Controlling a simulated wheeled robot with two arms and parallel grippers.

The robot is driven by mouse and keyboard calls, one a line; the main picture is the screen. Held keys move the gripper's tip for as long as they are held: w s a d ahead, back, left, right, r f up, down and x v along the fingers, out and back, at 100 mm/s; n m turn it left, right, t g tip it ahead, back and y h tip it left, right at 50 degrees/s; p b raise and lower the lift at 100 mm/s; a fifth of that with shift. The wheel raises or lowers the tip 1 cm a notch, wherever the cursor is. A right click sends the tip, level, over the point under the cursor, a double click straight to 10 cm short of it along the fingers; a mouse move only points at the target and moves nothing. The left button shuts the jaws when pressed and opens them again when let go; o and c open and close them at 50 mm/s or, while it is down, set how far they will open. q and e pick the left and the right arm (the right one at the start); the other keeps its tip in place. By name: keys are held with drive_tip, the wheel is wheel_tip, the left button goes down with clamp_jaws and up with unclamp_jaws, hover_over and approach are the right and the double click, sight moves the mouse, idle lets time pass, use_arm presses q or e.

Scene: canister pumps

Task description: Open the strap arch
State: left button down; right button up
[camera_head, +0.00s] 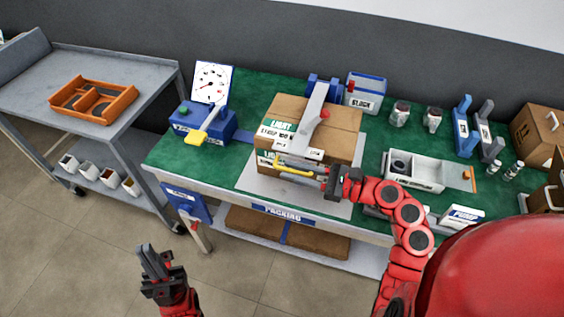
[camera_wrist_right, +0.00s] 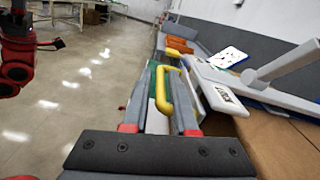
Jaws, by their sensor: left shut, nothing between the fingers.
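The strap arch (camera_head: 313,118) is a light grey arm with a red knob, lying over a cardboard box (camera_head: 340,110) on the packing bench. Its front end is low at the near side of the box, where a yellow handle (camera_head: 292,168) sticks out. My right gripper (camera_head: 326,178) is at the right end of this handle. In the right wrist view, its fingers (camera_wrist_right: 160,128) are apart, with the yellow handle (camera_wrist_right: 162,88) ahead and between them; I cannot tell whether they touch it. My left gripper (camera_head: 158,268) is shut and empty over the floor, left of the bench.
A blue dial scale (camera_head: 205,120) with a yellow lever stands left of the box. A grey tray (camera_head: 415,170), jars (camera_head: 400,113) and blue stands (camera_head: 465,130) are on the right. A grey cart (camera_head: 60,75) with an orange tray (camera_head: 93,100) stands left. The floor in front is clear.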

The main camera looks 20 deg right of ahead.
sight(282, 169)
drive_tip(key=shift+x, duration=1.6)
drive_tip(key=shift+c, duration=0.3)
clamp_jaws()
drive_tip(key=shift+f, duration=0.1)
